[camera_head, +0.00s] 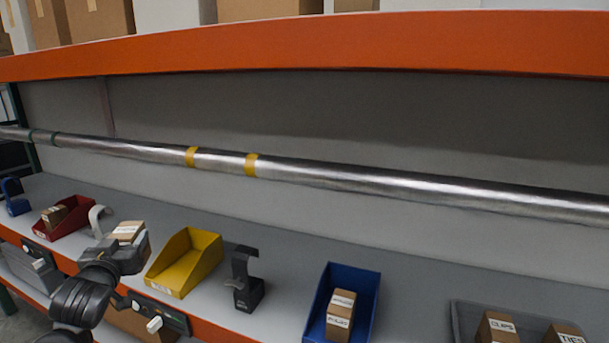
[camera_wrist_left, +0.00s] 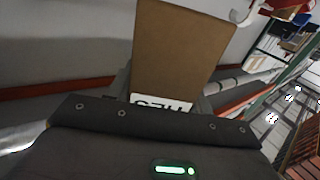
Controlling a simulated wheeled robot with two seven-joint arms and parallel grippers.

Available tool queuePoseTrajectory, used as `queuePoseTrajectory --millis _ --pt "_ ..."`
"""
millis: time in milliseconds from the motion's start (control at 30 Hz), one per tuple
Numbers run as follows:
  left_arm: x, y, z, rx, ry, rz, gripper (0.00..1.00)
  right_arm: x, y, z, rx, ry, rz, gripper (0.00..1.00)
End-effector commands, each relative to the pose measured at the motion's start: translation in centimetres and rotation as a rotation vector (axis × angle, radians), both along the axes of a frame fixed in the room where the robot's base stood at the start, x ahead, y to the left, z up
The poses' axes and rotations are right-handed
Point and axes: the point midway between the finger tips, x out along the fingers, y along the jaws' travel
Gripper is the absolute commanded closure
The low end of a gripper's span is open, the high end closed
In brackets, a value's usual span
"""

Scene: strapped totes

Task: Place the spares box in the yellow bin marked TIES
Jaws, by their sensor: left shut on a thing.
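My left gripper (camera_head: 132,247) is shut on a brown cardboard box (camera_head: 127,231) with a white label. It holds the box over the front of the shelf, left of the yellow bin. In the left wrist view the brown box (camera_wrist_left: 183,50) stands out beyond the gripper body; its label is upside down and partly hidden, so I cannot read it fully. The yellow bin (camera_head: 171,277) stands on the grey shelf, open at the top, and looks empty. No marking on it is readable. My right gripper is not in view.
A black stand (camera_head: 247,291) is close to the yellow bin's right. A blue bin (camera_head: 368,285) holds a labelled box. A grey tote (camera_head: 462,322) holds boxes marked CLIPS and TIES. A red bin (camera_head: 75,218) holds a box. A metal pipe (camera_head: 330,177) runs above the shelf.

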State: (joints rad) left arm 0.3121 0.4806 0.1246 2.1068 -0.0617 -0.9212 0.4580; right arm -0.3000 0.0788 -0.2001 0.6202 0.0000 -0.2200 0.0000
Motion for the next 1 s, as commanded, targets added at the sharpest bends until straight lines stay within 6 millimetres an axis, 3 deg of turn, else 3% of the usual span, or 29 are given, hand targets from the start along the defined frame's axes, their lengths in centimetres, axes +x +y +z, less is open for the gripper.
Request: queuePoseTrajectory --millis 33,200,567,1000 --pt "-1.4 -1.9 -2.1 0.009 0.010 -0.050 0.76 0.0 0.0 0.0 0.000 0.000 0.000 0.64" --pt "-5.8 -7.4 -6.5 -0.001 0.006 -0.198 0.76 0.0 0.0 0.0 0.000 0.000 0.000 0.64" --pt "-13.6 -14.1 -10.7 -0.004 0.002 -0.392 0.76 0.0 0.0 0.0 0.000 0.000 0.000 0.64" --pt "-13.5 -18.5 -11.5 -0.015 -0.003 -0.311 0.76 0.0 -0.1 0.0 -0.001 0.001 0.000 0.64"
